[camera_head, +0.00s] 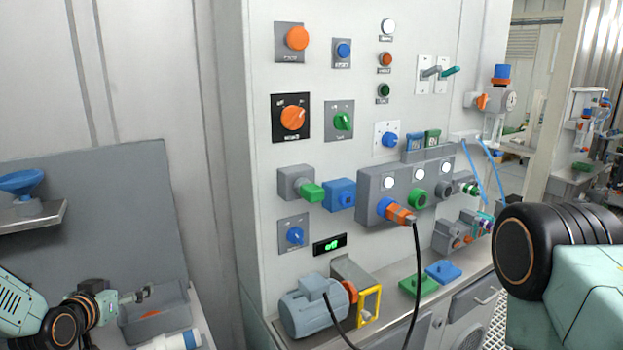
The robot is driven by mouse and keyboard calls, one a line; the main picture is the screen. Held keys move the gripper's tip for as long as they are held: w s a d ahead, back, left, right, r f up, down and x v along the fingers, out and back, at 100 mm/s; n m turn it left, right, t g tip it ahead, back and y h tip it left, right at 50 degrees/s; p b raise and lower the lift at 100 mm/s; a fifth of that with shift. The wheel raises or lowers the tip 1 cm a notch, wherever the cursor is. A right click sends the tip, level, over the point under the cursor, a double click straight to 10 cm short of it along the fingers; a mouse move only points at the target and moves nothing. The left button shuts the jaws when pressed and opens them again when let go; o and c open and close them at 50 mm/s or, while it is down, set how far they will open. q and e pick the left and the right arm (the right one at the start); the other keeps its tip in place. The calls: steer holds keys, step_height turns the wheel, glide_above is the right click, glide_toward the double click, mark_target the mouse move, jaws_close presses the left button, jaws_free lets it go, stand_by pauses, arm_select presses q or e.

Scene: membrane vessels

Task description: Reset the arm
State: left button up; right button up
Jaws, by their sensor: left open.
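My left arm comes in at the lower left. Its gripper (146,295) is small in the picture and open, with nothing seen between the fingers. It is over or in front of a grey bin (158,323) on a side bench; I cannot tell how far above it is. My right arm shows large at the lower right as a black joint and pale green link. Its gripper is out of the picture.
A white panel (300,70) with knobs, switches and sockets stands ahead. An orange plug (396,211) with a black cable (417,270) sits in it. A grey motor (310,308) and a yellow frame (369,302) stand on the ledge. A blue funnel (24,181) is at left.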

arm_select(q)
steer(key=shift+x, duration=1.85)
steer(key=shift+s, duration=0.15)
